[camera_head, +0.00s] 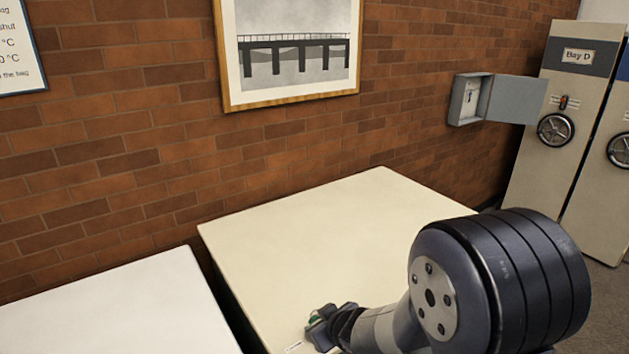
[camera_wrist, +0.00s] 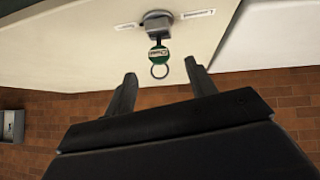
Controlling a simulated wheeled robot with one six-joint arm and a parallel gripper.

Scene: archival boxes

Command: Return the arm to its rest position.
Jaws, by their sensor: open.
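My gripper (camera_wrist: 160,68) is open in the wrist view, with its two dark fingers apart and nothing between them. A green tag (camera_wrist: 158,53) with a ring (camera_wrist: 159,71) hangs at a small grey holder (camera_wrist: 157,20) on the cream table, beyond the fingertips. The ring appears close to the fingers, but I cannot tell the exact gap. In the head view my arm reaches low over the table's front, and the gripper is mostly hidden or too small to tell. The grey and green item (camera_head: 319,328) shows beside the arm's end there.
The cream table (camera_head: 300,240) is otherwise largely bare. A white table (camera_head: 120,310) stands at left across a dark gap. A brick wall (camera_head: 150,150) runs behind. An open grey wall box (camera_head: 470,100) and cabinets (camera_head: 560,90) stand at right.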

